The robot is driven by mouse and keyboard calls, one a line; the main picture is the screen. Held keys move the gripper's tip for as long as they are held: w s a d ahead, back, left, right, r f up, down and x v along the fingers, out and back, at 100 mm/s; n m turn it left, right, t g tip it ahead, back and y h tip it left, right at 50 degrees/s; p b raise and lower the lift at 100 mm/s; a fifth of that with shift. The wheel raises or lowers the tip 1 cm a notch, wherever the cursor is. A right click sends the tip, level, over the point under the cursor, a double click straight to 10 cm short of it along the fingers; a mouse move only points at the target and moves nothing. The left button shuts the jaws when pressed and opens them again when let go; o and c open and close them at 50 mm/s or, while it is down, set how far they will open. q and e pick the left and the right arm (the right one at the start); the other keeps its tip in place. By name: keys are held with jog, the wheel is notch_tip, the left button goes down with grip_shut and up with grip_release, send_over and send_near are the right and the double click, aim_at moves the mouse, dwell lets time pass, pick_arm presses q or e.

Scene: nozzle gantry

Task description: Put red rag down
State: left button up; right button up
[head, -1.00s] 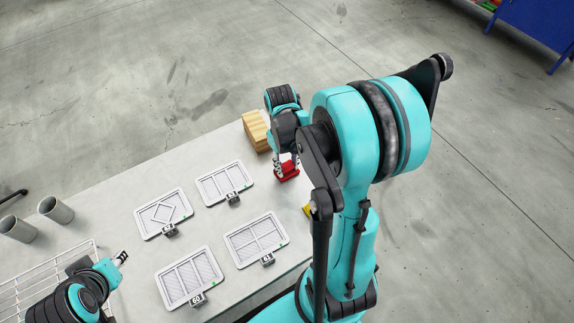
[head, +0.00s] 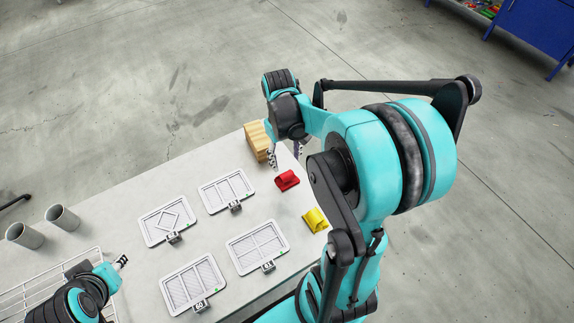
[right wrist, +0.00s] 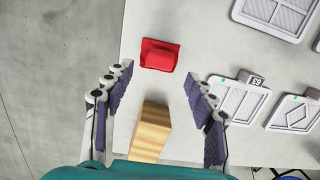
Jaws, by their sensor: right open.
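The red rag (head: 287,180) lies folded on the grey table, near its right end. In the right wrist view the red rag (right wrist: 160,55) lies on the table beyond the fingertips, clear of both fingers. My right gripper (head: 285,155) is open and empty, above the table near the wooden block. In the right wrist view the fingers of my right gripper (right wrist: 158,80) are spread wide with nothing between the tips. My left gripper (head: 122,262) is at the lower left over the wire rack; its jaws are too small to read.
A wooden block (head: 257,141) stands at the table's far edge, close to my right gripper. A yellow rag (head: 315,220) lies at the right edge. Several framed panels with number tags, such as this one (head: 257,246), cover the middle. Two grey tubes (head: 62,217) stand at left.

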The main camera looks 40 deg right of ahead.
jog(key=s+a+r+t, duration=0.2)
jog(key=a+r+t, duration=0.2)
jog(key=a, duration=0.3)
jog(key=s+a+r+n+t, duration=0.1)
jog(key=a+r+t, duration=0.3)
jog(key=a, duration=0.3)
jog(key=shift+s+a+r+t+p, duration=0.25)
jog(key=shift+s+t+p, duration=0.05)
jog(key=shift+s+p, duration=0.1)
jog(key=shift+w+f, duration=0.1)
